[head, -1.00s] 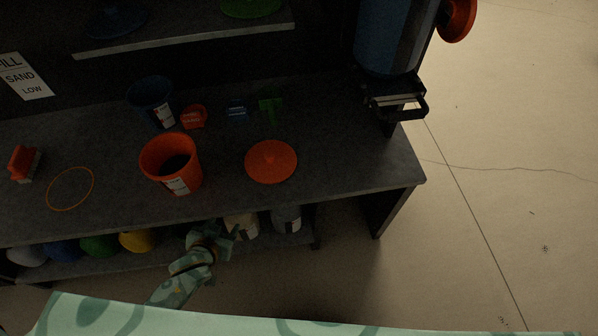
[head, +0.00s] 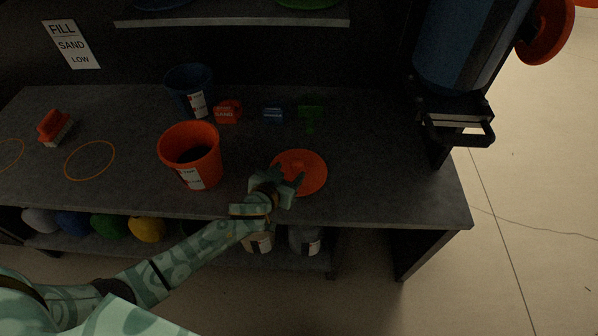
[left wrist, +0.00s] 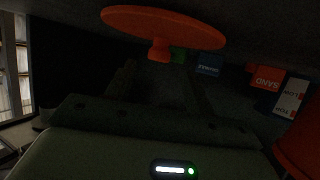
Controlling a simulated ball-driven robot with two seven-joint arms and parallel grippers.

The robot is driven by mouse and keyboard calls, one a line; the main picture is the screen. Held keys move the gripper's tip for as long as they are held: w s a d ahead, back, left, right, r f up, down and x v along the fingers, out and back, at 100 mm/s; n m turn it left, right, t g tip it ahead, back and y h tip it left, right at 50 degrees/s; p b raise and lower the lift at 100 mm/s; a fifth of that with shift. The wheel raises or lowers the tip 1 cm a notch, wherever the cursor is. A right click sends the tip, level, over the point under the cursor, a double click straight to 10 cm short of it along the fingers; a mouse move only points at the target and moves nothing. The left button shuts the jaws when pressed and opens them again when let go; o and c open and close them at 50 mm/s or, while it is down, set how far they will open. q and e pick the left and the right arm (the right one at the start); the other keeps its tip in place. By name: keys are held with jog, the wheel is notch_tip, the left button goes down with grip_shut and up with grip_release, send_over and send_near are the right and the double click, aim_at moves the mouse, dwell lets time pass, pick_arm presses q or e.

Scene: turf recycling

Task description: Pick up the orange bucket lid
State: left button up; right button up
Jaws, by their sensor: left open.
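The orange bucket lid (head: 312,173) lies flat on the grey bench, right of the orange bucket (head: 190,150). In the left wrist view the lid (left wrist: 163,24) shows as a disc with a knob, beyond the dark fingers. My left gripper (head: 287,182) is open at the lid's near left side and covers part of it in the head view. Nothing shows between its fingers (left wrist: 160,90). I cannot tell whether it touches the lid. My right gripper is not in view.
The bench (head: 390,190) is clear right of the lid.

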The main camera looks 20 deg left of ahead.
aim_at(296, 166)
pick_arm(q)
jog(key=b+x, duration=0.1)
jog(key=x, duration=0.3)
jog(key=shift+d+f+b, duration=0.1)
jog(key=shift+f+b, duration=0.2)
jog(key=shift+b, duration=0.1)
jog(key=shift+w, duration=0.2)
jog(key=shift+s+r, duration=0.1)
jog(key=shift+r, duration=0.1)
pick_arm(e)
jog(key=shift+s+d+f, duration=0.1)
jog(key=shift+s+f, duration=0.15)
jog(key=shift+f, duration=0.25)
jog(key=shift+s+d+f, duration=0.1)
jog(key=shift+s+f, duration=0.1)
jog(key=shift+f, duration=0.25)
pick_arm(q)
jog(key=c, duration=1)
jog(key=shift+r, duration=0.1)
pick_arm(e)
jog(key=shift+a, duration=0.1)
